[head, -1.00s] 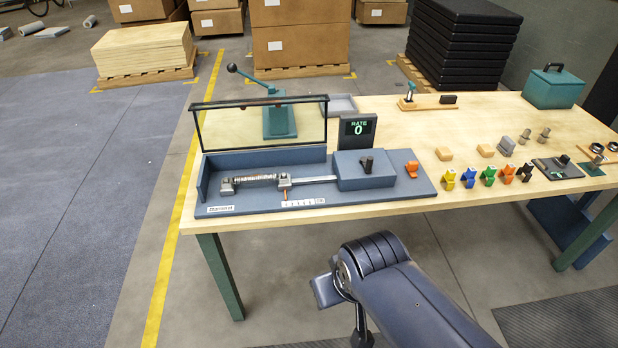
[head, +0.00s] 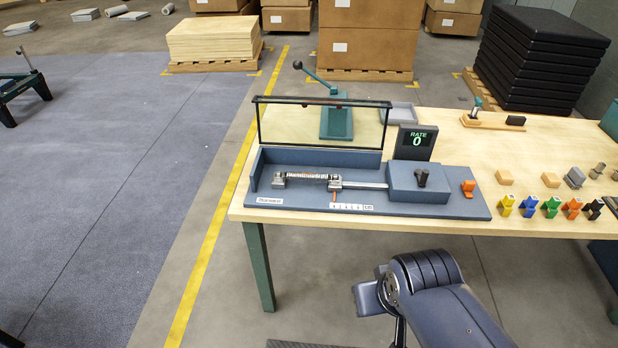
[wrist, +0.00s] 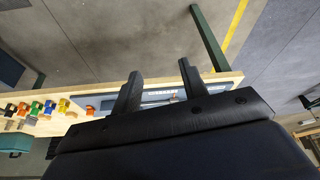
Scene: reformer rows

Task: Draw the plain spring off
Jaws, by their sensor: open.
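The plain spring (head: 307,177) lies level in the blue spring tester (head: 270,201) on the bench, between a left end block (head: 279,181) and a sliding block (head: 335,184) on a rod. The tester's clear lid (head: 320,103) stands open behind it. The display (head: 414,141) reads RATE 0. My gripper shows in the wrist view (wrist: 157,92), with its two dark fingers apart and nothing between them. It is away from the spring. In the head view my arm is in front of the bench and the fingertips are hidden.
Several coloured clips (head: 551,207) stand in a row to the right of the tester. An orange part (head: 468,188) sits on the tester's right end. A green lever press (head: 337,122) stands behind the lid. Open floor (head: 110,180) lies left of the bench.

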